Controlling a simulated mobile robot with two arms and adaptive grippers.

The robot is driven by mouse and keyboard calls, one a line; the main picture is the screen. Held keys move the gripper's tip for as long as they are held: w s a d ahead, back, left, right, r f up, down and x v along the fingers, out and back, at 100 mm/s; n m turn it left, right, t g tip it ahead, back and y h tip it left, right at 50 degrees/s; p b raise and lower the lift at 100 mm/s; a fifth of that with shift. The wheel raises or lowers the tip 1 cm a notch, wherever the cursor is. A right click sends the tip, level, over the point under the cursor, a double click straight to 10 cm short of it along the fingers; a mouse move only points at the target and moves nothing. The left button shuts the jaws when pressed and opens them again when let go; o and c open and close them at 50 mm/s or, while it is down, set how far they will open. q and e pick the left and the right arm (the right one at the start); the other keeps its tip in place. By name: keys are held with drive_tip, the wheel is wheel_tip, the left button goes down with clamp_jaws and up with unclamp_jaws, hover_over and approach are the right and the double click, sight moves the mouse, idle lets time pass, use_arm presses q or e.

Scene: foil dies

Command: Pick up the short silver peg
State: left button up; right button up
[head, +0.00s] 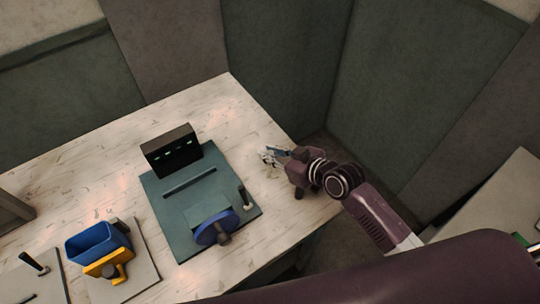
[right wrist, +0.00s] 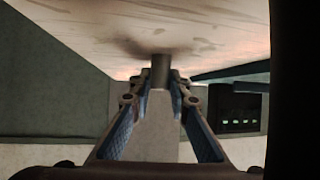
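The short silver peg (right wrist: 160,68) is a small grey cylinder in the right wrist view. It lies between the fingertips of my right gripper (right wrist: 161,84), whose fingers are drawn in close on both sides of it. The peg's far end is at or just above the pale table top, with a dark shadow around it. In the head view my right gripper (head: 271,156) is low over the table's right corner; the peg is too small to make out clearly there. My left gripper is not in view.
A dark green board (head: 184,238) holds a black box (head: 172,150) with green lights, a blue wheel (head: 216,229) and a dark-handled tool (head: 245,198). A blue bin (head: 98,242) with a yellow part stands farther left. The wooden table (head: 110,150) is clear behind the board.

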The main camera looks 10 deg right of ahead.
clamp_jaws()
drive_tip(key=shift+r, duration=0.1)
